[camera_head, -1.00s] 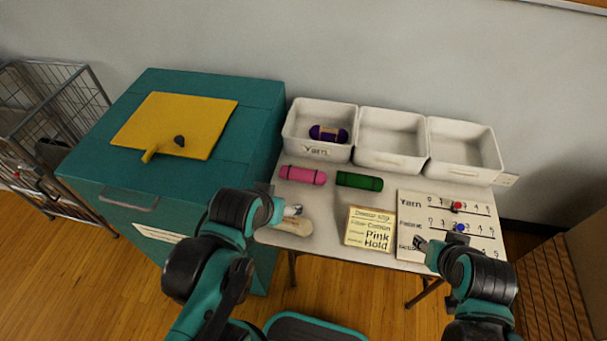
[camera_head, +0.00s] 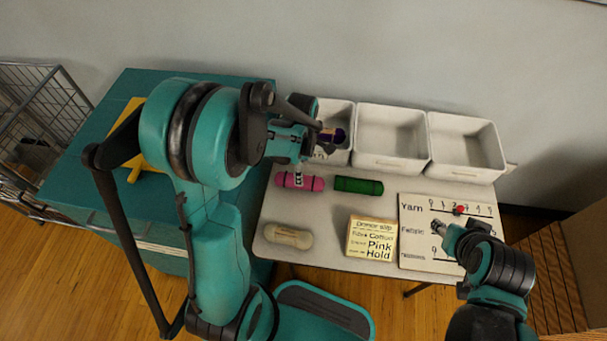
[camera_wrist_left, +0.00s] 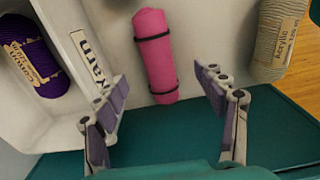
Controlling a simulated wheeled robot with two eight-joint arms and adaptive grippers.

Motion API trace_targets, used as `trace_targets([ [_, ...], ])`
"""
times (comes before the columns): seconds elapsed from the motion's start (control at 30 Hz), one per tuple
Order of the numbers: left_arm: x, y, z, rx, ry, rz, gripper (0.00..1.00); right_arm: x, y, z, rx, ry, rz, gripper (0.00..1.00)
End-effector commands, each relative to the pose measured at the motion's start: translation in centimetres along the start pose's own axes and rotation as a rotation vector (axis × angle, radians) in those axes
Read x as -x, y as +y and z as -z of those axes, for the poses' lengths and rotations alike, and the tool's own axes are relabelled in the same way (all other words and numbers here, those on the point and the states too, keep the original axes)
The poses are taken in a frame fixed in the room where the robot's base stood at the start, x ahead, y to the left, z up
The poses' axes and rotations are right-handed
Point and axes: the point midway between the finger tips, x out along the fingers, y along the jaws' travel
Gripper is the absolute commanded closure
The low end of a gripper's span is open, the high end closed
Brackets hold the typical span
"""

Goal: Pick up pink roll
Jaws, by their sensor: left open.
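The pink roll (camera_head: 313,184) lies on the table in front of the left white bin, partly covered by my left gripper in the head view. In the left wrist view the pink roll (camera_wrist_left: 155,50) shows two dark bands. My left gripper (camera_head: 309,157) is above it. In the left wrist view my left gripper (camera_wrist_left: 161,80) is open, with one finger on each side of the roll's lower part and nothing held. My right gripper (camera_head: 437,227) is over the lettered board at the right; its jaws are too small to judge.
A green roll (camera_head: 358,185) lies just right of the pink one. A beige roll (camera_head: 288,236) lies near the table's front left. The left bin (camera_head: 345,111) holds a purple roll (camera_head: 330,137). A slip reading "Pink Hold" (camera_head: 371,239) and the board (camera_head: 411,210) occupy the right.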

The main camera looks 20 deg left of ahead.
Motion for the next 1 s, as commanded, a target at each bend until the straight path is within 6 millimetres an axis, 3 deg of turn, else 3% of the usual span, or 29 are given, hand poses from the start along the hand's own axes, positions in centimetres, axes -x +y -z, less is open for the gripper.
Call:
trace_targets([
  [0.6, -7.6, 0.6, 0.1, 0.005, 0.000, 0.001, 0.29, -3.2, 0.0, -2.3, 0.000, 0.000, 0.000, 0.58],
  [0.83, -7.7, 0.6, 0.1, 0.005, 0.000, 0.001, 0.29, -3.1, 0.0, -2.2, 0.000, 0.000, 0.000, 0.58],
  [0.87, -7.7, 0.6, 0.1, 0.005, 0.000, 0.001, 0.34, -3.1, 0.0, -2.2, 0.000, 0.000, 0.000, 0.58],
  [1.0, -7.6, 0.6, 0.1, 0.004, 0.000, 0.001, 0.71, -3.1, 0.0, -2.2, 0.000, 0.000, 0.000, 0.58],
])
